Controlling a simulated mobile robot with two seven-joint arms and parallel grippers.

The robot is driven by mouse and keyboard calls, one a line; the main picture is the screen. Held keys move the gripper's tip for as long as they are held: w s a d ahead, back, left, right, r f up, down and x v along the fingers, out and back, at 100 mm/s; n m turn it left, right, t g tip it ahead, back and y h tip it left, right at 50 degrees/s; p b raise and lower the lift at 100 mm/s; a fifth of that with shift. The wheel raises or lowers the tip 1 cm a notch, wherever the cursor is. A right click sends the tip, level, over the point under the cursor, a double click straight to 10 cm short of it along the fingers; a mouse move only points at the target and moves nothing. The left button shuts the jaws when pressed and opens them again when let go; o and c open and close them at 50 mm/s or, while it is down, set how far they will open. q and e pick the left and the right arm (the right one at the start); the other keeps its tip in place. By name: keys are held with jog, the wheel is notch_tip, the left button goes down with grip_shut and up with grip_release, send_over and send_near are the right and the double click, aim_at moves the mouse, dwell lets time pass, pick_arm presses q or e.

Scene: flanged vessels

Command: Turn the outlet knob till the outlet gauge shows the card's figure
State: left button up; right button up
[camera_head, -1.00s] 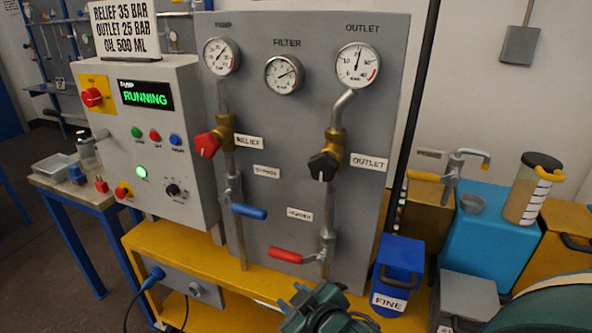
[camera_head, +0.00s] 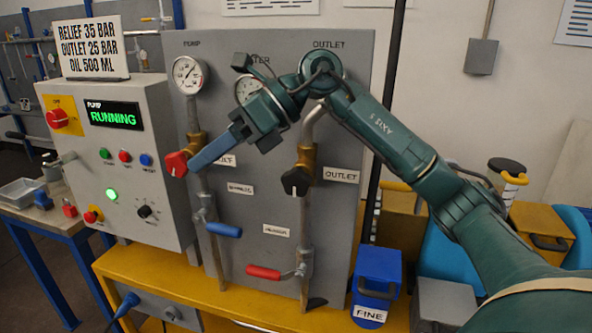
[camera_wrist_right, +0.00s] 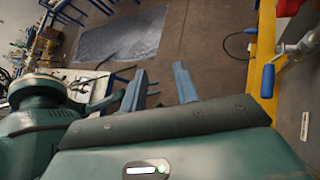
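The outlet knob (camera_head: 296,181) is black and sits on a brass valve under the outlet gauge (camera_head: 322,62), whose dial is mostly hidden behind my right arm. The card (camera_head: 88,47) reads relief 35 bar, outlet 25 bar, oil 500 ml. My right gripper (camera_head: 197,162) reaches across the panel, up and left of the outlet knob. Its fingers overlap the red relief knob (camera_head: 176,164) in the head view; contact cannot be told. In the right wrist view its two fingers (camera_wrist_right: 160,72) stand apart with nothing between them. My left gripper is not in view.
The pump gauge (camera_head: 188,74) is clear; the filter gauge (camera_head: 247,90) is partly covered by my arm. A blue lever (camera_head: 224,230) and a red lever (camera_head: 263,272) stick out low on the panel. The control box (camera_head: 117,165) stands left, a blue bin (camera_head: 376,283) right.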

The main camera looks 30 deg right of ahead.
jog(key=d+r+m+t+h, duration=0.15)
jog(key=d+h, duration=0.35)
jog(key=d, duration=0.6)
jog(key=m+h, duration=0.1)
jog(key=h, duration=0.3)
send_near(297, 169)
jog(key=shift+g+y, duration=0.25)
jog(key=shift+y, duration=0.05)
jog(key=x, duration=1)
jog(key=shift+w+d+f, duration=0.2)
jog(key=shift+w, duration=0.1)
jog(key=shift+c, duration=0.3)
